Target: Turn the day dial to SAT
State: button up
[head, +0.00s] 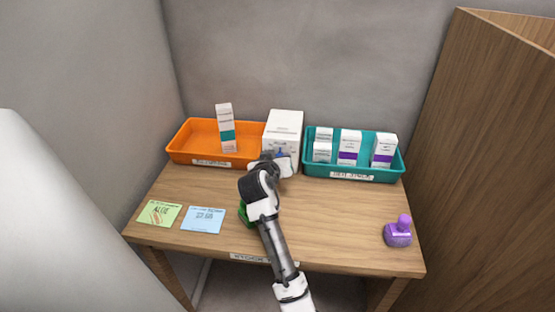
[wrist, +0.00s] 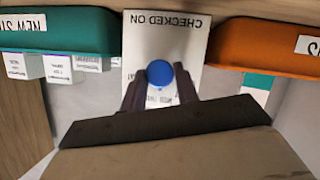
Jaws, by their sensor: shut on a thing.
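The white box (head: 284,126) with the day dial stands on the table between two trays. In the wrist view its front face (wrist: 185,30) appears upside down and reads "CHECKED ON". The blue round dial knob (wrist: 160,73) sits between the dark fingers of my gripper (wrist: 160,88), which is shut on it. Small day words show around the knob, partly covered by the fingers. I cannot read which day the dial points to. In the head view my gripper (head: 281,160) is at the box front and hides most of the dial.
An orange tray (head: 190,144) holding one carton (head: 226,128) is left of the box. A teal tray (head: 340,175) with several cartons is right. A green note (head: 159,213), a blue note (head: 203,219), a green object (head: 243,214) partly behind my arm, and a purple stamp-like object (head: 398,233) lie nearer.

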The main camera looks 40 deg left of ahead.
jog(key=m+g+y, duration=0.1)
jog(key=m+y, duration=0.1)
jog(key=m, duration=0.1)
jog(key=shift+w+d, duration=0.1)
jog(key=shift+d, duration=0.05)
jog(key=m, duration=0.1)
jog(key=m+g+y, duration=0.1)
jog(key=shift+d+f+m+y, duration=0.1)
jog(key=shift+d+m+y, duration=0.05)
jog(key=shift+m+y, duration=0.15)
jog(key=shift+w+d+f+m+g+y, duration=0.15)
jog(key=shift+m+y, duration=0.2)
jog(key=shift+m, duration=0.25)
jog(key=shift+a+r+m+g+y, duration=0.15)
jog(key=shift+m+y, duration=0.2)
jog(key=shift+m, duration=0.25)
jog(key=shift+d+f+m+y+b, duration=0.15)
jog(key=shift+m+y+b, duration=0.3)
jog(key=shift+m+y, duration=0.6)
jog(key=shift+m+h, duration=0.25)
jog(key=shift+m, duration=0.1)
jog(key=o, duration=0.9)
jog(key=shift+o, duration=0.2)
